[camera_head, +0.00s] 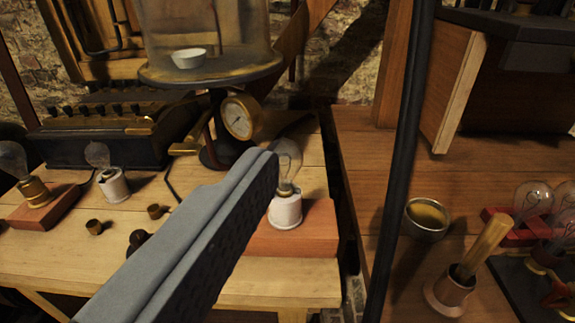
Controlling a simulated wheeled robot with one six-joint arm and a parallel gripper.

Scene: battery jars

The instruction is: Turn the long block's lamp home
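A reddish wooden block (312,243) lies on the pale table right of centre, its left part hidden behind my gripper. A white socket (285,211) stands on it with a clear glass lamp (288,163) upright in it. Another reddish block (40,210) at the far left carries a brass socket (36,190) and a clear lamp (12,160). I cannot tell for certain which block is the long one. My gripper (268,165) reaches up from the lower left as a grey finger with a dark textured face. Its tip appears beside the lamp; contact is unclear, and a second finger is not distinguishable.
A third lamp (97,154) stands in a white socket between the blocks. Small brass caps (94,227) lie nearby. A gauge stand (238,118) with a glass bell is behind. A dark upright bar (405,150) crosses right of centre. The right bench holds a bowl (427,218) and several bulbs.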

